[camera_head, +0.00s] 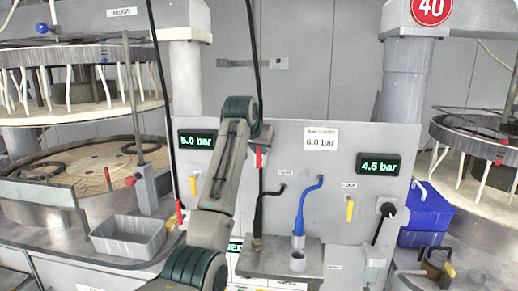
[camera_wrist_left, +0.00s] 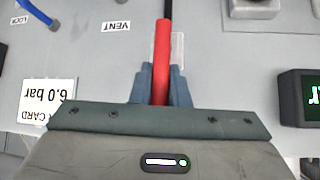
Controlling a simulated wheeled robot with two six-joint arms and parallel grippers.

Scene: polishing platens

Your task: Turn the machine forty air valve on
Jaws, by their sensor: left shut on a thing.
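The machine forty sign (camera_head: 432,8) is a red disc at the top right of the head view. My left gripper (camera_head: 259,143) is up against the grey panel (camera_head: 300,150), above the middle. It is shut on a slim red handle (camera_head: 258,158), which points down in the head view. In the left wrist view the dark fingers of the left gripper (camera_wrist_left: 160,86) close around the red handle (camera_wrist_left: 163,50), with a dark line beyond its end. My left arm hides part of the panel. My right gripper is not in view.
Displays read 5.0 bar (camera_head: 196,140) and 4.6 bar (camera_head: 379,166); a card (camera_head: 321,138) reads 6.0 bar. A blue hose (camera_head: 303,205), yellow handles (camera_head: 349,210) and a black lever (camera_head: 384,222) stand nearby. A grey tray (camera_head: 130,240) sits left, a blue bin (camera_head: 428,212) right.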

